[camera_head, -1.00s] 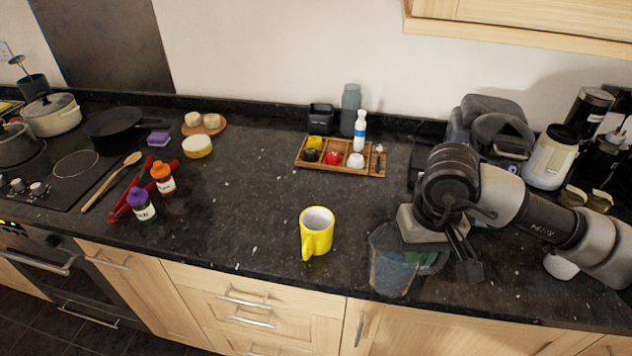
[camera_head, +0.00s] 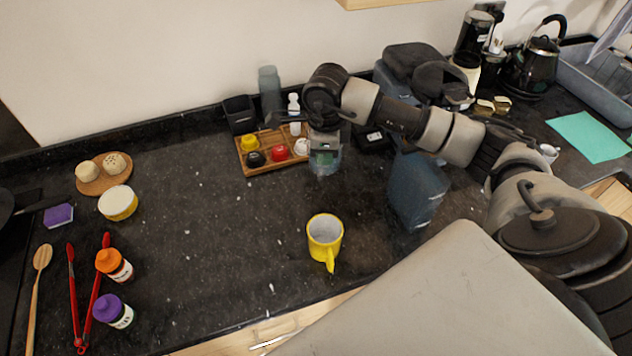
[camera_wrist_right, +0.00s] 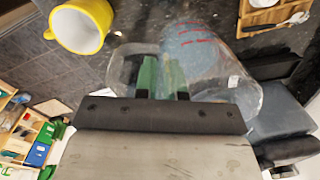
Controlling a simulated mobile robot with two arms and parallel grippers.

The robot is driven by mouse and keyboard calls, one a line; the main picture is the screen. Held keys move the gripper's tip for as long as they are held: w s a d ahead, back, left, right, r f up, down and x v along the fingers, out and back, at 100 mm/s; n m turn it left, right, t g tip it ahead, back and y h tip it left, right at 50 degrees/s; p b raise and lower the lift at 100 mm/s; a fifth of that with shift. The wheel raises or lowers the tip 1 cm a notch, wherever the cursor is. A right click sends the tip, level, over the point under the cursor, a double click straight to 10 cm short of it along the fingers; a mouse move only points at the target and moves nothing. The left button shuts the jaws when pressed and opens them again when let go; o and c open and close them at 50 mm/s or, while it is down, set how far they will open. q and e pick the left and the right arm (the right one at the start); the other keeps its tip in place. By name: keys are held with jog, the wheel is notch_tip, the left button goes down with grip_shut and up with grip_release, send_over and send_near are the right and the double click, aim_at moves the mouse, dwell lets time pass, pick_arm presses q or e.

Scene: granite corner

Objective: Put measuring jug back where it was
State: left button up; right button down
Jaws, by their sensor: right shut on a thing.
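The measuring jug (camera_wrist_right: 212,68) is clear with red markings. In the wrist view my right gripper (camera_wrist_right: 162,80) is shut on its handle (camera_wrist_right: 128,66), with green fingertips showing through the clear plastic. In the head view the jug (camera_head: 325,163) shows only in part under my right gripper (camera_head: 325,140), at the right front of the wooden tray. I cannot tell whether its base touches the counter. My left gripper is out of view.
A wooden tray (camera_head: 252,168) with small pots stands just left of the jug. A yellow mug (camera_head: 325,238) stands nearer the front edge. A blue-grey box-like thing (camera_head: 418,190) stands to the right.

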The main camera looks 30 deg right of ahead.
jog(key=d+m+p, duration=0.2)
jog(key=d+m, duration=0.5)
jog(key=m, duration=0.5)
jog(key=w+a+f+b, duration=0.1)
jog(key=a+f+b, duration=0.1)
jog(key=a+f, duration=0.1)
jog(key=w+a+f+b, duration=0.2)
jog(key=a+f, duration=0.1)
jog(key=f, duration=0.1)
jog(key=w+a+f+b, duration=0.2)
jog(key=a+f+b, duration=0.1)
jog(key=f, duration=0.1)
jog(key=shift+a+f, duration=0.3)
jog(key=shift+f, duration=0.05)
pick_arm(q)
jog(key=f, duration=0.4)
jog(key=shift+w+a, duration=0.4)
pick_arm(e)
jog(key=shift+w+r, duration=0.1)
jog(key=c, duration=1.2)
grip_release()
